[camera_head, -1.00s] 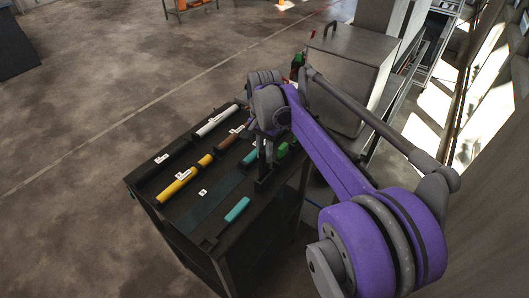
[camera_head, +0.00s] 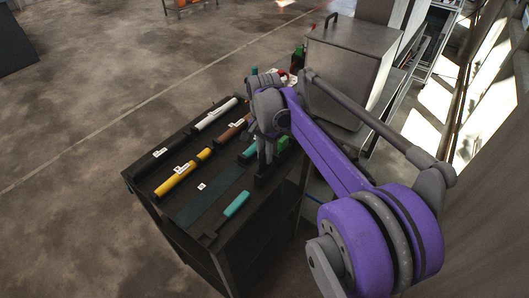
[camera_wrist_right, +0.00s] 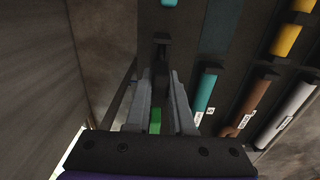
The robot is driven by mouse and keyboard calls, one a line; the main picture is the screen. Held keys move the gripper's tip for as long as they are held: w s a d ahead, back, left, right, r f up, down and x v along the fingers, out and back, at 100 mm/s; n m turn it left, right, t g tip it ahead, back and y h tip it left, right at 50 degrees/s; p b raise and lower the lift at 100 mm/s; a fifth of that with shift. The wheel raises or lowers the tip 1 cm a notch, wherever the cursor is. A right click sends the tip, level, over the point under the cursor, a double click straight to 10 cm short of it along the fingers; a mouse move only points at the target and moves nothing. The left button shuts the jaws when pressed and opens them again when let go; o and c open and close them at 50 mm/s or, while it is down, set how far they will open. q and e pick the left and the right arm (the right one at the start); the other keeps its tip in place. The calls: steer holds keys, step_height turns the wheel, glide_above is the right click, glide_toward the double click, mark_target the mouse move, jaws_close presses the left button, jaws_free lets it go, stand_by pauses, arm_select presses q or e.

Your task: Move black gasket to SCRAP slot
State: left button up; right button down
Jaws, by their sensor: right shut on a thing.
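My right gripper (camera_head: 265,170) points down over the right side of a dark bench top. It is shut on a small black piece, taken to be the black gasket (camera_head: 262,183), which also shows between the fingertips in the right wrist view (camera_wrist_right: 161,48). I cannot tell whether the piece touches the bench top. No SCRAP lettering is readable. A small white label (camera_head: 201,187) lies on a bare dark teal strip left of the gripper. My left gripper is not in view.
The bench (camera_head: 225,255) carries yellow (camera_head: 177,180), brown (camera_head: 232,132), white (camera_head: 215,114) and black (camera_head: 158,157) rods. A teal piece (camera_head: 236,204) lies at the near edge. A green piece (camera_head: 282,144) is close to the gripper. A metal box (camera_head: 350,65) stands behind.

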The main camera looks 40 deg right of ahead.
steer(key=shift+f+b, duration=0.75)
steer(key=shift+f, duration=0.65)
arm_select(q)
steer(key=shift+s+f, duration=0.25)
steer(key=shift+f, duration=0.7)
arm_select(e)
steer(key=c, duration=0.7)
jaws_free()
steer(key=shift+r, duration=0.15)
step_height(320, 180, up, 7)
steer(key=p, duration=0.4)
steer(key=shift+w, duration=0.1)
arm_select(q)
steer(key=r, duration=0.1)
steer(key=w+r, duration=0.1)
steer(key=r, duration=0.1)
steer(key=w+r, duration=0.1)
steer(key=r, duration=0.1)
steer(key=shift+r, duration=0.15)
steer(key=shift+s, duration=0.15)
